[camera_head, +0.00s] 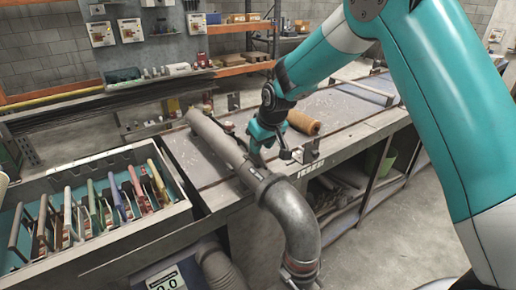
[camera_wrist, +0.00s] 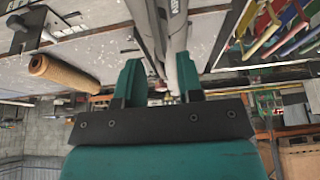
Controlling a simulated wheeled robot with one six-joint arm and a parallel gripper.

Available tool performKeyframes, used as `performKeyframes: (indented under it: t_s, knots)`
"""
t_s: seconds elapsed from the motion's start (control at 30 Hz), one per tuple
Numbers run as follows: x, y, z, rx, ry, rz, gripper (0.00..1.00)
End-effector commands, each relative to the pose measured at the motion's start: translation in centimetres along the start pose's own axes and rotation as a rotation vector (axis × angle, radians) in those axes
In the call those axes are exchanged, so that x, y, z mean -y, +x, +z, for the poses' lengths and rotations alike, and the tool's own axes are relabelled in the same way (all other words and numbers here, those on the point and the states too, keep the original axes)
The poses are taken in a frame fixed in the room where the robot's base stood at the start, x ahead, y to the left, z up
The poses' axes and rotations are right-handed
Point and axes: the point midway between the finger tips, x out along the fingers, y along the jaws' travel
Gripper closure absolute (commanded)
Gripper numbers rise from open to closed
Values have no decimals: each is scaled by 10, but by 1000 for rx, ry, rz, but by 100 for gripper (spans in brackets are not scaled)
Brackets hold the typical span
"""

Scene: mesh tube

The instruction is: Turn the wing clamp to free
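A grey pipe (camera_head: 215,137) lies across the bench and joins a grey elbow (camera_head: 297,222) at the front edge. A dark collar (camera_head: 268,186) rings this joint. I cannot tell whether this collar is the wing clamp, and no wing handle shows clearly. My gripper (camera_head: 258,150) is low over the bench, close beside the pipe's right side. In the wrist view my gripper (camera_wrist: 160,62) has its two teal fingers wide apart, with the pipe (camera_wrist: 172,22) showing beyond and between them. Nothing is visibly held. Contact with the pipe cannot be told.
A brown roll (camera_head: 303,122) lies on the bench right of my gripper. A small bracket (camera_head: 306,153) stands at the bench's front edge. A tray (camera_head: 112,240) of coloured-handled tools is at the left. The bench top (camera_head: 345,105) further right is mostly clear.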

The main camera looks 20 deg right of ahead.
Motion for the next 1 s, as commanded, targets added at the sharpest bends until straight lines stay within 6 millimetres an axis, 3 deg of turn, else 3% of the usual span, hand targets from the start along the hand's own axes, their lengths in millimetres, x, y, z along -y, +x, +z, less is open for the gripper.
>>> performKeyframes:
  t_s: [0.3,0.67,0.8,1.0]
  knots:
    - [0,42,0,1,0,0,66]
    - [0,48,0,-1,0,0,66]
    - [0,47,0,-1,0,0,98]
    - [0,47,0,-1,1,0,100]
